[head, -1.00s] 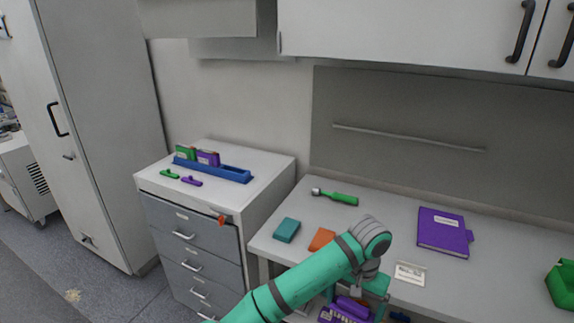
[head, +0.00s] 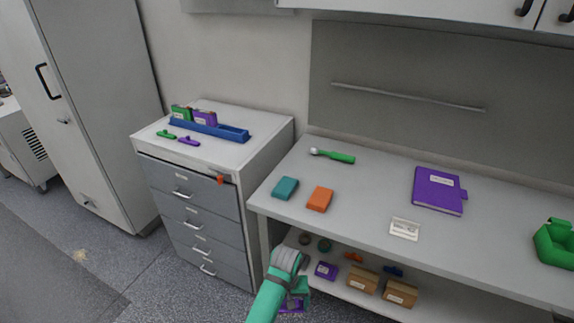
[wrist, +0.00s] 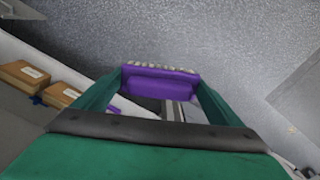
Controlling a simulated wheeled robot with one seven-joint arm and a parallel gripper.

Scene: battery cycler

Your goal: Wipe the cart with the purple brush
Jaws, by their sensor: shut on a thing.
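My gripper (head: 296,294) is low in front of the bench's lower shelf in the head view, with my arm partly covering it. In the wrist view my gripper (wrist: 160,95) is shut on the purple brush (wrist: 162,82), which has pale bristles along its far edge. Only a bit of the purple brush (head: 291,307) shows past my arm in the head view. It is held over the grey floor. The cart, which I take to be the grey drawer unit (head: 262,122) with a white top, stands left of the bench, apart from the brush.
On the cart are a blue rack (head: 232,133) holding green and purple items, and small green (head: 166,134) and purple (head: 189,141) pieces. The bench (head: 365,185) carries a purple book, a green-handled tool and blocks. Boxes (head: 363,279) sit on its lower shelf. Floor before the cart is clear.

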